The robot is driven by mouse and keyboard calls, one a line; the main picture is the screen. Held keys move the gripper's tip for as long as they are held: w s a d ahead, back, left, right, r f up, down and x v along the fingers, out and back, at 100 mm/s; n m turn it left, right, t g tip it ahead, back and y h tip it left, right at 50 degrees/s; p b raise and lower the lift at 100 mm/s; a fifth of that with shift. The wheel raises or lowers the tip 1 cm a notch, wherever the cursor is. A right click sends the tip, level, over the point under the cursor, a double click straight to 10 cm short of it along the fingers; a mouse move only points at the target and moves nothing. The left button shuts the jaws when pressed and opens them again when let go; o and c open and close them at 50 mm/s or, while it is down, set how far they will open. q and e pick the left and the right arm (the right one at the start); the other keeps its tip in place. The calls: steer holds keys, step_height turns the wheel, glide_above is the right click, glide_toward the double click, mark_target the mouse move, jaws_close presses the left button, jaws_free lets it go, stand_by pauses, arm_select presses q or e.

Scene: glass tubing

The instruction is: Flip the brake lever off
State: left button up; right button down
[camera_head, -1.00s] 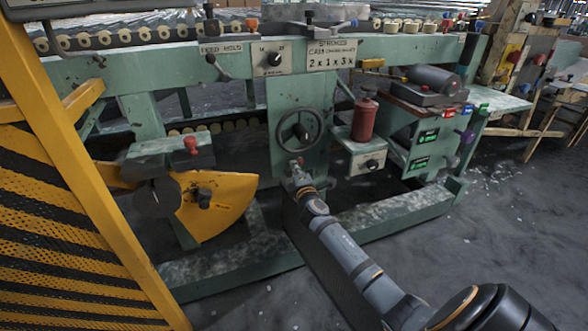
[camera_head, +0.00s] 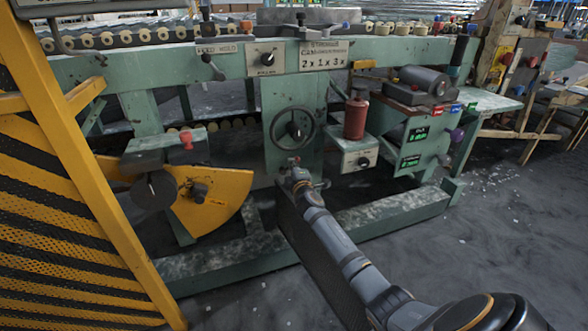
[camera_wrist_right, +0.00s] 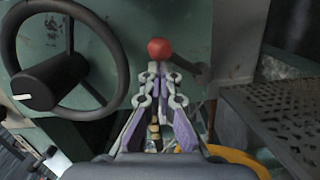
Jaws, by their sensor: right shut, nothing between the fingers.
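A lever with a round red knob (camera_wrist_right: 161,48) and a dark arm is on the green machine column, beside the black handwheel (camera_wrist_right: 65,55) in the right wrist view. In the head view the red knob shows small and partly hidden just below the handwheel (camera_head: 293,129). My right gripper (camera_head: 297,175) is in front of the column there. In the wrist view its fingers (camera_wrist_right: 160,72) are shut and empty, with their tips right at the knob. I cannot tell whether they touch it. My left gripper is out of view.
A yellow striped guard (camera_head: 70,200) stands at the left. A yellow quadrant plate (camera_head: 222,192) and a red-knobbed lever (camera_head: 186,139) are left of my right arm. A red canister (camera_head: 356,118) stands on a box to the right.

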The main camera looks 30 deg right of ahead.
steer(key=d+f+m, duration=0.1)
steer(key=m, duration=0.1)
steer(key=d+f+m, duration=0.1)
steer(key=m, duration=0.1)
steer(key=d+f+m+b, duration=0.1)
steer(key=m, duration=0.2)
steer(key=shift+s+d+g+y, duration=0.2)
steer(key=shift+s+g+y, duration=0.1)
steer(key=shift+s+y, duration=0.1)
steer(key=shift+f, duration=0.15)
stand_by(0.5)
